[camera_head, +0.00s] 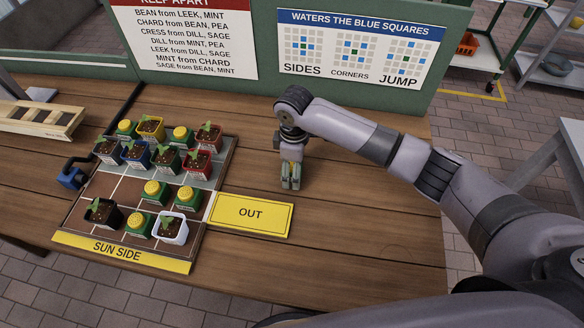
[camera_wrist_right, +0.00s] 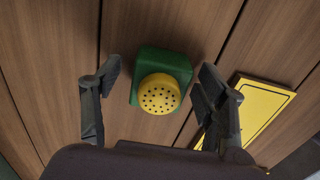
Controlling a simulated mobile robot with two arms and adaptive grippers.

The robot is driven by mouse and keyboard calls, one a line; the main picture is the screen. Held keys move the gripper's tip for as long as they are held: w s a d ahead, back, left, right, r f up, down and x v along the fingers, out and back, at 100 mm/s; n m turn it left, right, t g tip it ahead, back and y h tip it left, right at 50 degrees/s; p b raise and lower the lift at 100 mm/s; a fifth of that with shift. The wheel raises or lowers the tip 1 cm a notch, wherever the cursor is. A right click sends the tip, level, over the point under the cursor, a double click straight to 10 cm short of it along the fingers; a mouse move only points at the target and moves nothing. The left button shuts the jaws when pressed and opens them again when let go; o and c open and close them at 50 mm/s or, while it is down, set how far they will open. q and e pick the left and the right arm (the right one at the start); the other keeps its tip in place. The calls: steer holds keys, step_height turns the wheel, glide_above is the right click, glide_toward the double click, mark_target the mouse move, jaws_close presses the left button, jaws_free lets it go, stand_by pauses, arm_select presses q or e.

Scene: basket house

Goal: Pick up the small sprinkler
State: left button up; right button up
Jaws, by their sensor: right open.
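A small sprinkler (camera_wrist_right: 160,92) has a green block base and a round yellow head with dark holes. It stands on the bare wooden table to the right of the planting board. My right gripper (camera_head: 291,184) is above it and points down. In the right wrist view my right gripper (camera_wrist_right: 160,92) is open, with one finger on each side of the sprinkler and a visible gap to both. In the head view the gripper mostly hides this sprinkler. My left gripper is not in view.
A planting board (camera_head: 107,189) holds several potted seedlings and several similar yellow-topped sprinklers. A wooden rack (camera_head: 38,118) is at the far left. A green panel with signs (camera_head: 262,77) stands behind. The table's right side is clear.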

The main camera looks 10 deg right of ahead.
steer(key=c, duration=1.3)
steer(key=shift+c, duration=0.2)
